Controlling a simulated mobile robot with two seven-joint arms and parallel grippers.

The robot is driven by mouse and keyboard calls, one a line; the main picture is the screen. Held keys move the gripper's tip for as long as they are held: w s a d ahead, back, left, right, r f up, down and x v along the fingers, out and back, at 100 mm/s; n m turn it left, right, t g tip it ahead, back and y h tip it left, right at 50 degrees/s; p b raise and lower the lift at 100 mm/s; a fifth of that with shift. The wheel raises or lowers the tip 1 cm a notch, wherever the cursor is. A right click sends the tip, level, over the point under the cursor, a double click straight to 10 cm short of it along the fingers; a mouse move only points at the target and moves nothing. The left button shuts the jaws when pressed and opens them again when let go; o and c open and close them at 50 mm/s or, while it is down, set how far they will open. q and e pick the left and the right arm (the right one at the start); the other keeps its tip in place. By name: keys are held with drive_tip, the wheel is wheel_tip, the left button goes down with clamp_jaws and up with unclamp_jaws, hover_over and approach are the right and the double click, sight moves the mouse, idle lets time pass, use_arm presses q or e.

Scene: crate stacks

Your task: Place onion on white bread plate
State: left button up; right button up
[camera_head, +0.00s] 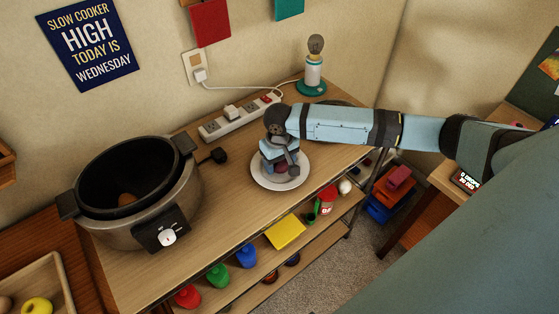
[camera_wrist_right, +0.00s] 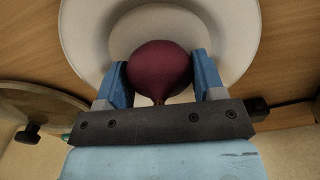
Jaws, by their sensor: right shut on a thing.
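A purple-red onion (camera_wrist_right: 160,70) sits between the two blue fingers of my right gripper (camera_wrist_right: 160,82) in the right wrist view. The gripper is shut on it. In the head view the onion (camera_head: 282,166) shows as a small dark patch below my right gripper (camera_head: 281,160). The white bread plate (camera_head: 262,180) lies on the wooden table, under the gripper and onion. In the wrist view the plate (camera_wrist_right: 88,28) is behind the onion; I cannot tell whether the onion touches it. My left gripper is not in view.
A slow cooker (camera_head: 185,200) with a brown item inside stands to the left. A power strip (camera_head: 240,118) and a lamp (camera_head: 314,70) are behind the plate. A lower shelf holds several bottles and a yellow block (camera_head: 285,232). Bare tabletop lies between cooker and plate.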

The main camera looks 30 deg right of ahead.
drive_tip(key=o, duration=0.7)
drive_tip(key=shift+f, duration=0.1)
wheel_tip(320, 180, up, 12)
drive_tip(key=shift+r+b, duration=0.15)
drive_tip(key=shift+b, duration=0.15)
